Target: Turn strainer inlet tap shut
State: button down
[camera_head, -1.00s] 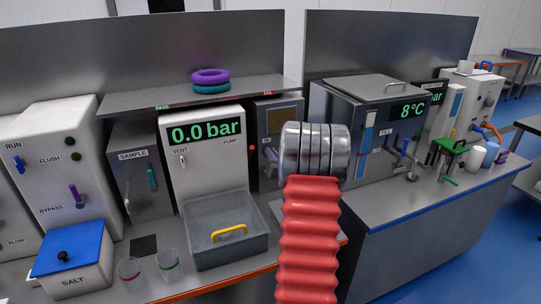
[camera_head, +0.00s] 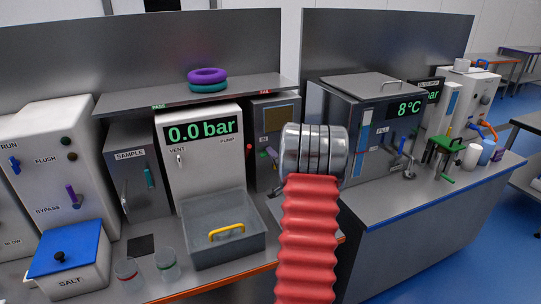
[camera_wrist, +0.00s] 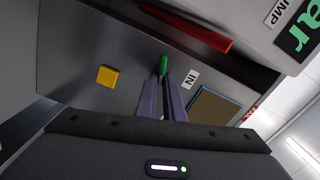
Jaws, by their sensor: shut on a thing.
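The strainer inlet tap shows in the wrist view as a small green handle (camera_wrist: 163,64) beside a label reading IN, on a dark grey panel. My gripper (camera_wrist: 163,80), with two purple fingers, is shut on the green handle at its tips. The handle points up in that picture, nearly in line with the fingers. In the head view, my red and silver arm hides most of my gripper; the grey strainer cabinet (camera_head: 285,115) stands behind it. How far the tap is turned is hard to tell.
A red lever (camera_wrist: 188,27) and a yellow square (camera_wrist: 107,76) are near the tap. The pressure cabinet (camera_head: 205,155) reads 0.0 bar, with a grey tub (camera_head: 225,250) before it. Purple and teal rings (camera_head: 207,77) lie on the shelf. Glasses (camera_head: 166,266) stand at the front.

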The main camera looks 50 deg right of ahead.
jog(key=shift+w+f+m, duration=0.1)
jog(key=shift+f+m, duration=0.1)
jog(key=shift+m, duration=0.65)
jog(key=shift+f+m, duration=0.15)
jog(key=shift+m, duration=0.7)
jog(key=c, duration=1.9)
grip_release()
jog(key=shift+o, duration=0.2)
jog(key=v, duration=1.4)
jog(key=shift+w+f, duration=0.1)
